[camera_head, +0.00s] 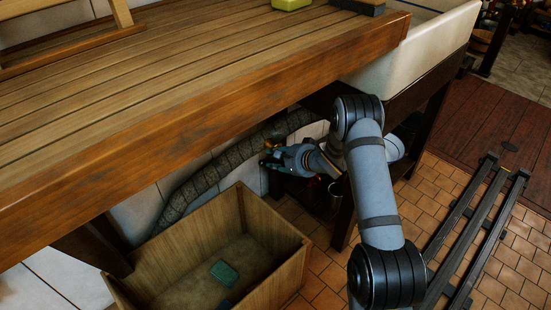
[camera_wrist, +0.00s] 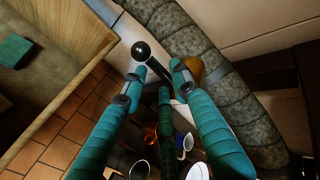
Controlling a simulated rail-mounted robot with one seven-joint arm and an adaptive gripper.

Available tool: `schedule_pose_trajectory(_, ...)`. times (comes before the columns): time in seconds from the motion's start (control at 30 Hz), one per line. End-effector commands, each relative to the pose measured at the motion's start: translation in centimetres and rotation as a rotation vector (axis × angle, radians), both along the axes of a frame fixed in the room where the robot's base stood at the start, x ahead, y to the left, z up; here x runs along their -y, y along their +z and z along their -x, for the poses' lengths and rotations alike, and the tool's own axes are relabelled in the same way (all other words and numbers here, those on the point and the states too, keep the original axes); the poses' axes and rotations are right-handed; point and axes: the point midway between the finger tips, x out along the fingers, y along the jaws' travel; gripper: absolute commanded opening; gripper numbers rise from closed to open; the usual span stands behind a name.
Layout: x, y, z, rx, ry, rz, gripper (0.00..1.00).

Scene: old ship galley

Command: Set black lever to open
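The black lever (camera_wrist: 141,51) shows in the wrist view as a round black knob on a short dark arm. The arm slants down to the right toward a brass-coloured part (camera_wrist: 190,71) beside a wrapped pipe. My gripper (camera_wrist: 157,77) has its teal fingers apart, with the knob just beyond and between the fingertips. I cannot tell whether any finger touches the lever, and nothing is gripped. The right finger hides part of the lever's base. In the head view my gripper (camera_head: 273,160) is under the counter by the pipe, where the lever is too small to make out.
The wrapped pipe (camera_head: 215,180) curves along the wall behind my gripper. A wooden counter (camera_head: 190,120) overhangs it. An open wooden crate (camera_head: 282,275) stands on the tiles at lower left, holding a green item (camera_head: 224,272). Several pots and cups (camera_wrist: 139,169) lie below the fingers.

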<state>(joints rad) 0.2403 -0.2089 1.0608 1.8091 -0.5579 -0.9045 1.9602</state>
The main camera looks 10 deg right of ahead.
Motion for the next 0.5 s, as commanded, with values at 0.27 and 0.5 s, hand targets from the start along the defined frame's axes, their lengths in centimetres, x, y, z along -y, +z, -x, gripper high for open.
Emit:
schedule_pose_trajectory(0.27, -0.03, 0.08, -0.04, 0.003, 0.001, 0.000, 0.37)
schedule_pose_trajectory(0.5, 0.48, 0.67, 0.47, 0.004, -0.001, 0.000, 0.37)
